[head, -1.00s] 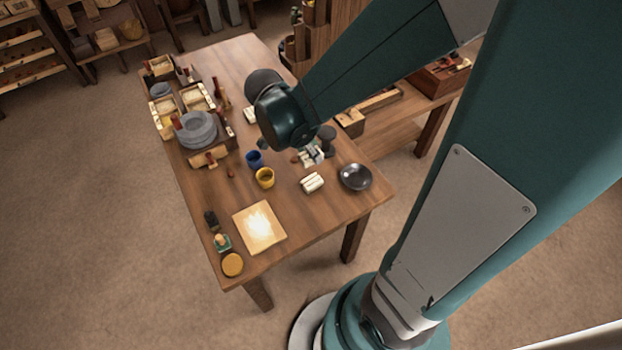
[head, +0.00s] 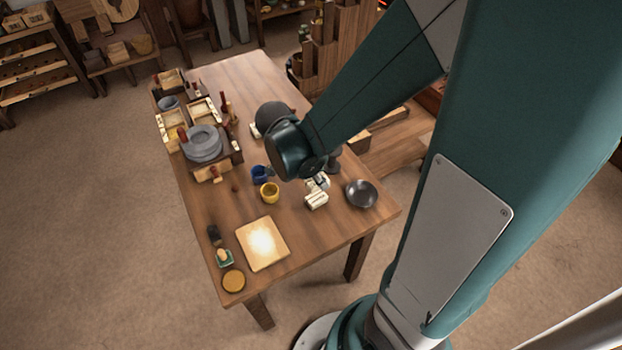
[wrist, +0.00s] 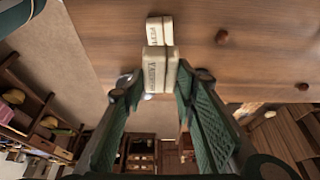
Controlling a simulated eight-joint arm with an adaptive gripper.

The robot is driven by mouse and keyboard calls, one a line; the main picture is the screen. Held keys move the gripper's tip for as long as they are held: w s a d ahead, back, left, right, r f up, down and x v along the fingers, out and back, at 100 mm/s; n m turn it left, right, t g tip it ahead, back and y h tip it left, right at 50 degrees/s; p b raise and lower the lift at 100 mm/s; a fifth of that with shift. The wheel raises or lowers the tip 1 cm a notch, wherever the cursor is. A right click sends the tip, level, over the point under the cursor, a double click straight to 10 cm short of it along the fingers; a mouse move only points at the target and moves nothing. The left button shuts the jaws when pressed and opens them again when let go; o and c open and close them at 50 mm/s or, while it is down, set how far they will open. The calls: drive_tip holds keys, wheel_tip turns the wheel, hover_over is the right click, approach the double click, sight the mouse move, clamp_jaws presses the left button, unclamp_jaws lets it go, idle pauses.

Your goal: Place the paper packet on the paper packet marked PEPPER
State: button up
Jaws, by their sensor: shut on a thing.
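In the wrist view my gripper (wrist: 160,80) is shut on a cream paper packet (wrist: 155,72) with dark lettering that I cannot read surely. Another cream packet (wrist: 154,31), its lettering partly visible and seeming to begin PEP, lies just beyond it on the table. The held packet overlaps its near part in this view, and I cannot tell whether the two touch. In the head view my gripper (head: 321,182) is low over the table, partly hidden by my wrist, right at the pale PEPPER packet (head: 316,202).
A dark bowl (head: 361,194) stands right of the packets on the wooden table (head: 326,238). A pale board (head: 263,244) lies nearer the front. Stacked grey stones (head: 202,142) stand farther left.

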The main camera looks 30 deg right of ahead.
drive_tip(key=shift+f, duration=0.95)
drive_tip(key=shift+f, duration=0.1)
drive_tip(key=shift+f+b, duration=0.9)
drive_tip(key=shift+f, duration=1.05)
drive_tip(key=shift+f, duration=0.2)
drive_tip(key=o, duration=0.8)
drive_tip(key=shift+r, duration=0.25)
drive_tip(key=shift+p+v, duration=1.7)
drive_tip(key=shift+v, duration=4.25)
drive_tip(key=shift+r, duration=0.1)
